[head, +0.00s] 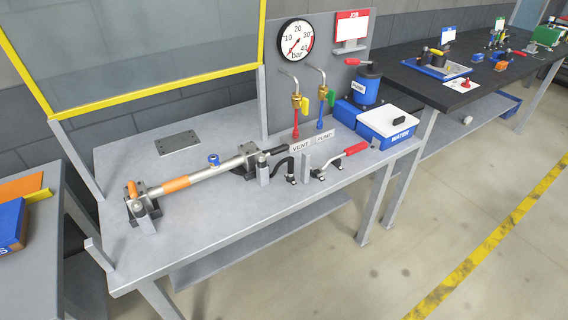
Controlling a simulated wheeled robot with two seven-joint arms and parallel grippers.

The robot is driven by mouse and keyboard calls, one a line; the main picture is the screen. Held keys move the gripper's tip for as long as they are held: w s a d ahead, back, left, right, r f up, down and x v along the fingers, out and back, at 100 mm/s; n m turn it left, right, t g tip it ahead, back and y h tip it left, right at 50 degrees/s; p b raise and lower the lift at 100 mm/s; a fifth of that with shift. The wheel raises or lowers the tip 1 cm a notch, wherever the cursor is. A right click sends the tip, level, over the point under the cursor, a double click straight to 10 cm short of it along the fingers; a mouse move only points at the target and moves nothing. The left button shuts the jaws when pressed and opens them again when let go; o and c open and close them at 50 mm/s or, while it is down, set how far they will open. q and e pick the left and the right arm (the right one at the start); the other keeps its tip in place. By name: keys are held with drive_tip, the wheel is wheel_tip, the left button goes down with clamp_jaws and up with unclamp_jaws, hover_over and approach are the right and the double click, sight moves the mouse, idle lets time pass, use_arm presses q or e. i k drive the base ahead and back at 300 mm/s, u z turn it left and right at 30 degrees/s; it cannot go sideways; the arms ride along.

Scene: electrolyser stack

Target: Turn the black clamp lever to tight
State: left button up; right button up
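A black lever handle (274,151) sticks out to the right from the clamp (245,169) at the right end of a silver tube (205,172) on the grey bench. It lies nearly level. A black curved hose (289,165) runs just beside and below it. I cannot tell from this view whether the lever is tight or loose. An orange lever (133,190) stands at the clamp on the tube's left end. Neither of my grippers shows in the head view.
A red-handled lever (345,155) lies right of the hose. Behind stand the VENT and PUMP valves (297,112), a pressure gauge (295,40) and a white-and-blue WATER box (388,123). The grey bench (235,218) is clear in front. A yellow-framed screen (140,60) rises behind left.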

sight(261, 157)
drive_tip(key=u, duration=0.2)
drive_tip(key=i, duration=1)
drive_tip(key=u, duration=0.15)
